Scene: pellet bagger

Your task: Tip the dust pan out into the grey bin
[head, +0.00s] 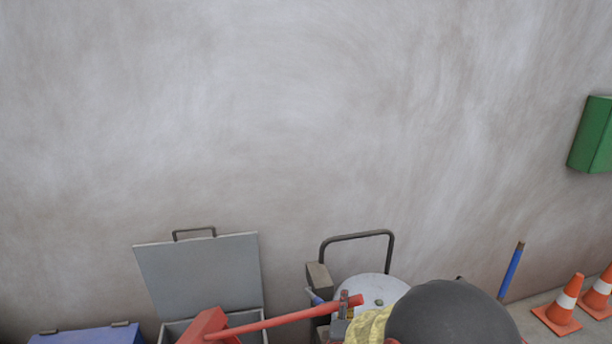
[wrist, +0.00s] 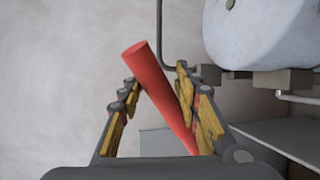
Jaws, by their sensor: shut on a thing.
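The red dust pan (head: 205,328) is at the bottom left of the head view, its long red handle (head: 285,321) running right to my gripper (head: 345,304). In the wrist view the handle (wrist: 160,88) passes slantwise between the yellow-padded fingers of my gripper (wrist: 155,88), which is shut on it. The grey bin (head: 246,318) has its lid (head: 200,275) standing open against the wall. The pan overlaps the bin's opening in the picture; I cannot tell its height above it. The pan's inside and any contents are hidden.
A blue box (head: 88,336) is left of the bin. A pale round-topped machine (head: 375,288) with a dark hoop handle stands right of it, behind my gripper. Orange cones (head: 560,308), a blue post (head: 511,270) and a green wall box (head: 592,135) are farther right.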

